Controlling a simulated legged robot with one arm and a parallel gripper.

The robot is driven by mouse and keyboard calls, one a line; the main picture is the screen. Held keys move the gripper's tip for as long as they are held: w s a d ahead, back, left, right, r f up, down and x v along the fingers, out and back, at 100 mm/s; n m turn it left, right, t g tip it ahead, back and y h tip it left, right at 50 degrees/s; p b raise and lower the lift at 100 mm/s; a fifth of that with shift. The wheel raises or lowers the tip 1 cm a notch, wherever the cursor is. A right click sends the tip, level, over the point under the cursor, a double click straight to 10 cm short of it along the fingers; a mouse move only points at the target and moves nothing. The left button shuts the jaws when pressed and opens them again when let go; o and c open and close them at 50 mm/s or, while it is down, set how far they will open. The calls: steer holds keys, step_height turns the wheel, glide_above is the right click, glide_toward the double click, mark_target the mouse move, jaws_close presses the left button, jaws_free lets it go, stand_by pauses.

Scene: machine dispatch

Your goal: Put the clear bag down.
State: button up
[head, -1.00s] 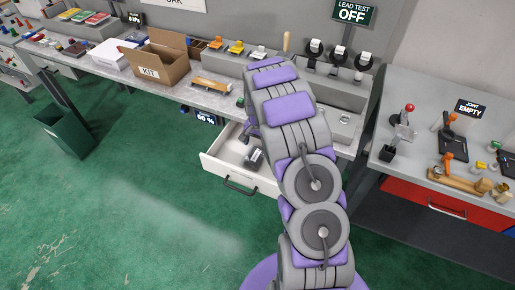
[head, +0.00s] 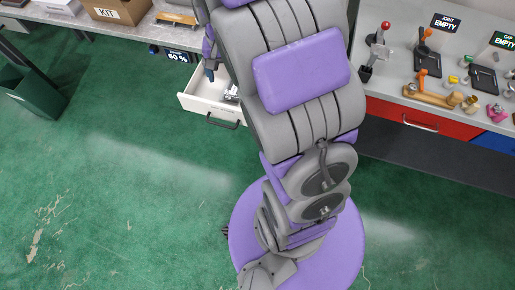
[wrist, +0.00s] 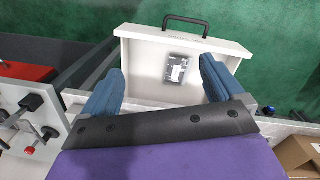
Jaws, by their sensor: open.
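The clear bag (wrist: 177,69), with something dark and a pale label in it, lies flat in the open white drawer (wrist: 145,72) in the wrist view. In the head view the bag (head: 231,93) shows only partly beside my arm, inside the drawer (head: 203,108). My gripper (wrist: 161,70) is open, its two blue fingers apart and empty, above the drawer. The bag lies beyond the fingertips, apart from them. In the head view my gripper (head: 209,72) is mostly hidden behind my arm.
The KIT box (head: 118,10) stands on the left bench. A dark green bin (head: 30,95) is on the floor at the left. The right bench holds red-knobbed and orange-handled fixtures (head: 428,65). The green floor (head: 130,190) in front is clear.

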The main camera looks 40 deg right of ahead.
steer(key=s+a+r+n, duration=0.2)
steer(key=s+a, duration=0.1)
steer(key=s, duration=0.6)
steer(key=s+a+r+n, duration=0.2)
steer(key=s+a, duration=0.1)
steer(key=s, duration=0.6)
steer(key=s+a+r+n+g, duration=0.1)
steer(key=s+a+r+n, duration=0.1)
steer(key=s, duration=0.7)
steer(key=shift+a+n, duration=0.3)
steer(key=shift+a, duration=0.15)
steer(key=shift+w, duration=0.1)
